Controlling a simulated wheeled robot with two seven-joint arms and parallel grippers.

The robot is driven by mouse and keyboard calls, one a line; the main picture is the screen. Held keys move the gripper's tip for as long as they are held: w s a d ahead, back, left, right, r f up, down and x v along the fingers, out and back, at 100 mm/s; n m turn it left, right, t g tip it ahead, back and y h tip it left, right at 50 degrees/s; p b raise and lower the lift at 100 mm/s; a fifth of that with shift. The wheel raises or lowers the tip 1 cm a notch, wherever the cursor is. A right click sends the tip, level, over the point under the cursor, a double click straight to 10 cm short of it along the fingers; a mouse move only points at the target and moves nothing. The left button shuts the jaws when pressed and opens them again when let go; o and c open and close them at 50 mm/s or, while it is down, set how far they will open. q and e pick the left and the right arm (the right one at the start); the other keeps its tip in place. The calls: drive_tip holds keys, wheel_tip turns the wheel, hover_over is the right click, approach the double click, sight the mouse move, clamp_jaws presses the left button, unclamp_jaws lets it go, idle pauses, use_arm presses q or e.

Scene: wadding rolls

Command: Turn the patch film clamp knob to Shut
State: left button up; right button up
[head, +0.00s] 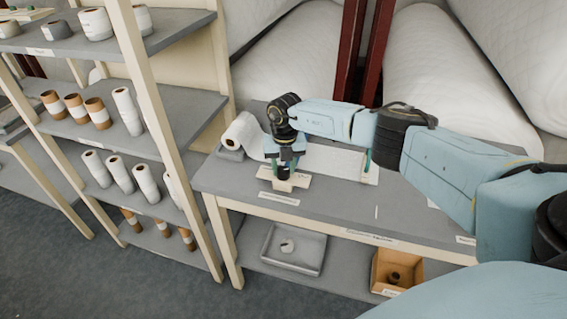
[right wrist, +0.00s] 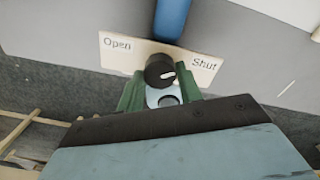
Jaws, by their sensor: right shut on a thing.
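The clamp knob (right wrist: 160,70) is black and round with a white mark, in front of a cream plate (right wrist: 117,50) that reads "Open" on the left and "Shut" on the right. The white mark points to the right, toward the "Shut" side. My right gripper (right wrist: 160,92) has its green fingers on both sides of the knob and is shut on it. In the head view the right gripper (head: 284,168) reaches down over the plate (head: 293,181) at the table's front edge. The patch film (head: 335,160) lies flat to the right of the plate. My left gripper is not in view.
A white roll (head: 243,133) lies at the table's (head: 410,205) left end. A shelf rack (head: 165,105) with several rolls stands to the left. A grey tray (head: 293,248) and a cardboard box (head: 397,272) sit on the lower shelf.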

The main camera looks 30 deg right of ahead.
sight(285, 170)
drive_tip(key=shift+w+r+m+p, duration=0.15)
drive_tip(key=shift+m+p, duration=0.35)
drive_tip(key=shift+m, duration=0.7)
drive_tip(key=o, duration=1)
drive_tip(key=r, duration=1.3)
drive_tip(key=shift+s+d+r+b, duration=0.15)
drive_tip(key=shift+s+b, duration=0.05)
drive_tip(key=shift+b, duration=0.1)
